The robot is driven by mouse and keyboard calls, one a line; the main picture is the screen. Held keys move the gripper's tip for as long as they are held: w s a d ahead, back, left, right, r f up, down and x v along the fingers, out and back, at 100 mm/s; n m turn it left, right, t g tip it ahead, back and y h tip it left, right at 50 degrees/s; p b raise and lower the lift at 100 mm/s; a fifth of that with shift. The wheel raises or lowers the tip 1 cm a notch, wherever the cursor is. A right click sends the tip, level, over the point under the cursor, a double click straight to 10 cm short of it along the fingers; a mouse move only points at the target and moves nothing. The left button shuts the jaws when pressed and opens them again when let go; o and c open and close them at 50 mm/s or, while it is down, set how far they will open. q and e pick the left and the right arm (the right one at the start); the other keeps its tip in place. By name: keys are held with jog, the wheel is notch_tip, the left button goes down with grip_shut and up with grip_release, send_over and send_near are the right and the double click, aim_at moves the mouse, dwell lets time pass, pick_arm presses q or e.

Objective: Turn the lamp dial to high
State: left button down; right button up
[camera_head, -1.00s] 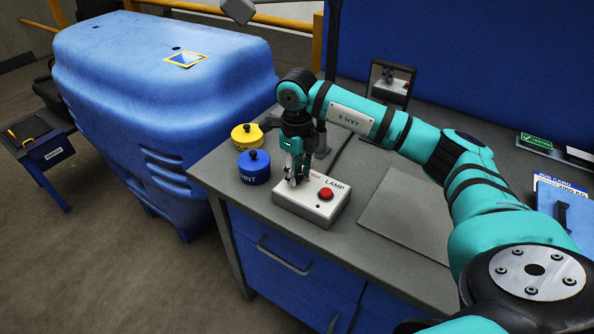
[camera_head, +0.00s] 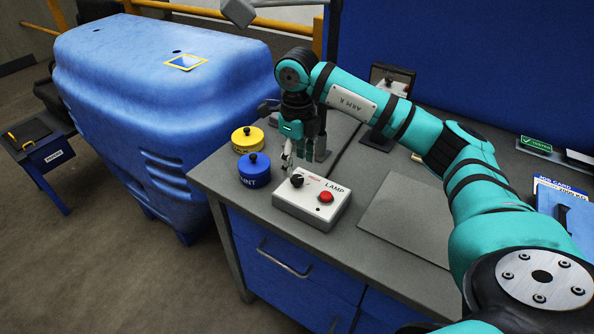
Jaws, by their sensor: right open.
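The lamp box (camera_head: 312,207) is a light grey control box marked LAMP on the workbench. Its black dial (camera_head: 297,181) sits at the left of its top face, and a red button (camera_head: 325,197) sits to the right. The dial's exact setting is too small to read. My right gripper (camera_head: 287,164) points down, open and empty, just above and behind the dial, apart from it. My left gripper is not in view.
A blue tin (camera_head: 254,173) and a yellow tin (camera_head: 247,141) stand left of the box. A flat grey mat (camera_head: 405,222) lies to its right. A blue moulded machine (camera_head: 160,100) stands left of the workbench (camera_head: 245,212).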

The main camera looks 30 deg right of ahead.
aim_at(297, 178)
notch_tip(297, 178, up, 8)
jog(key=shift+f, duration=0.25)
dwell(0.5)
